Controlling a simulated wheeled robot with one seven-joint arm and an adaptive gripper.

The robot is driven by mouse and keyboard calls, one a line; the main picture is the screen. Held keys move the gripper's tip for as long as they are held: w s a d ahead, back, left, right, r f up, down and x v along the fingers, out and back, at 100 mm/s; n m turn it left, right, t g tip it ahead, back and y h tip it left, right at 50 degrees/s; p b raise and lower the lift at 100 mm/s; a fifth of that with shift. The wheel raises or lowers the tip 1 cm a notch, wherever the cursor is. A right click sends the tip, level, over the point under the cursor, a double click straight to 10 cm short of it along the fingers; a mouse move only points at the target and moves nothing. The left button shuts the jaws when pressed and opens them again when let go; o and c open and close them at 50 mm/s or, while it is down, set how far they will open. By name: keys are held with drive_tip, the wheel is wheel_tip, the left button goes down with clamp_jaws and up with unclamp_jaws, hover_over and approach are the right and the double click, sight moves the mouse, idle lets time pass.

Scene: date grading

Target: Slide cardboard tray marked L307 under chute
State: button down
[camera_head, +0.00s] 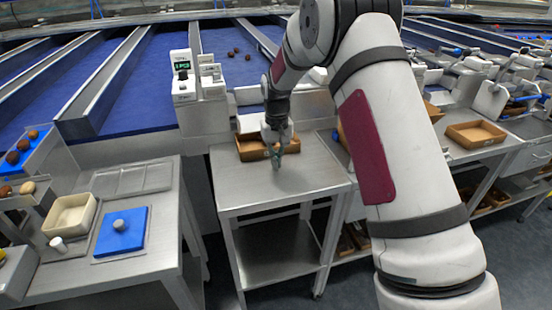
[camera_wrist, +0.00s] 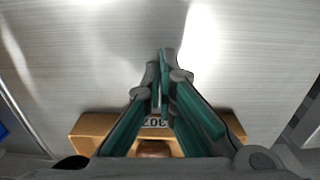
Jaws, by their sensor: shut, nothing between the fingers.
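The cardboard tray (camera_head: 252,150) sits at the back of the middle steel table (camera_head: 240,185), below a white chute-like unit (camera_head: 250,112). In the wrist view the tray (camera_wrist: 91,124) is at the bottom, its wall printed with a partly covered label (camera_wrist: 155,122) reading about "307". A brown round thing (camera_wrist: 153,148) lies inside it. My gripper (camera_head: 277,164) points down at the tray's near side in the head view. In the wrist view my gripper (camera_wrist: 161,55) has its green fingers together, with nothing between them. Whether the fingers touch the tray cannot be told.
The table's front is clear. Another cardboard tray (camera_head: 476,134) stands on the right table. At left, a side table holds a cream bin (camera_head: 70,214) and a blue pad (camera_head: 121,230). A white device with a green display (camera_head: 182,75) stands behind the table's left.

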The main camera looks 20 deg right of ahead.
wheel_tip(320, 180, up, 10)
drive_tip(key=s+r+t+p, duration=0.1)
drive_tip(key=s+r+t, duration=0.1)
drive_tip(key=s+r, duration=1.5)
drive_tip(key=s+f+t+p, duration=0.1)
drive_tip(key=s+t, duration=0.1)
drive_tip(key=s, duration=2.2)
drive_tip(key=shift+f+p, duration=0.35)
drive_tip(key=shift+p, duration=0.05)
